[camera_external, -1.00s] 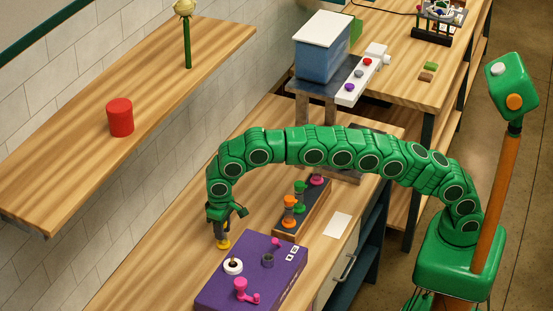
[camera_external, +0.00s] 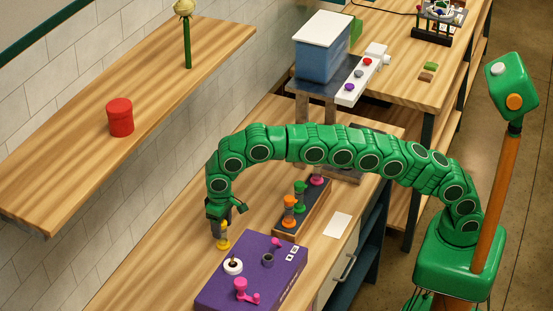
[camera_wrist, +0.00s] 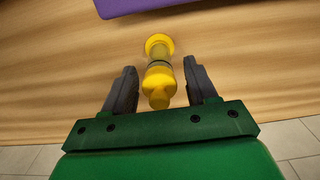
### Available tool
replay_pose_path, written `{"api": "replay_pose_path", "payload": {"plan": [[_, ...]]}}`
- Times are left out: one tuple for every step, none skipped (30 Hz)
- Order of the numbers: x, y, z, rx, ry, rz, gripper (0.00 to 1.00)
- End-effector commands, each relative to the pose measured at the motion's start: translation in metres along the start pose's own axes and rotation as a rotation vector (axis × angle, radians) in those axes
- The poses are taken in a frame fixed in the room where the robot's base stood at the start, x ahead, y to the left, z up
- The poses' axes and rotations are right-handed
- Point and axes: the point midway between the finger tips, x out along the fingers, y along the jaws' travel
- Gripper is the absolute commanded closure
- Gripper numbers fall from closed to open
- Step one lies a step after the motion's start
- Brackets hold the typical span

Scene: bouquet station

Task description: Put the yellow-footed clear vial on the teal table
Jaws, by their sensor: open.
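The yellow-footed vial (camera_external: 223,238) stands on the wooden bench, just behind and left of the purple box. In the wrist view the vial (camera_wrist: 159,80) shows yellow at both ends with a narrow greyish middle. My gripper (camera_wrist: 160,68) is open, with one dark finger on each side of the vial and a gap to each. In the external view my gripper (camera_external: 218,228) is over the vial and partly covers it. I cannot make out a teal tabletop in either view.
The purple box (camera_external: 252,270) with knobs and a pink crank is close in front. A dark rack (camera_external: 316,208) with orange, green and pink vials is to the right. A white card (camera_external: 337,225) lies near the bench edge. A red canister (camera_external: 120,118) stands on the shelf.

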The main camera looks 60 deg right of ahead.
Motion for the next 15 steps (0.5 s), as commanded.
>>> {"api": "replay_pose_path", "payload": {"plan": [[-0.007, 0.0, -0.001, 0.0, 0.002, -0.001, 0.43], [-0.011, 0.0, 0.0, 0.0, 0.001, -0.001, 0.43], [-0.016, 0.0, 0.0, 0.0, 0.0, 0.0, 0.43], [-0.02, 0.0, 0.0, 0.0, -0.001, 0.0, 0.43], [-0.024, 0.0, 0.0, 0.0, 0.0, 0.0, 0.43], [-0.03, -0.001, -0.001, 0.0, 0.003, -0.002, 0.43], [-0.034, -0.001, -0.001, 0.0, 0.004, -0.002, 0.43], [-0.038, -0.001, -0.001, 0.0, 0.003, -0.002, 0.43], [-0.041, 0.0, 0.0, 0.0, 0.0, 0.0, 0.43], [-0.043, 0.0, 0.0, 0.0, -0.002, 0.001, 0.43], [-0.046, 0.0, 0.0, 0.0, -0.002, 0.001, 0.43], [-0.049, 0.0, 0.0, 0.0, -0.002, 0.001, 0.43], [-0.052, 0.0, 0.0, 0.0, -0.001, 0.0, 0.43], [-0.053, 0.0, 0.0, 0.0, 0.0, 0.0, 0.43], [-0.056, 0.0, 0.0, 0.0, 0.001, -0.001, 0.43]]}}
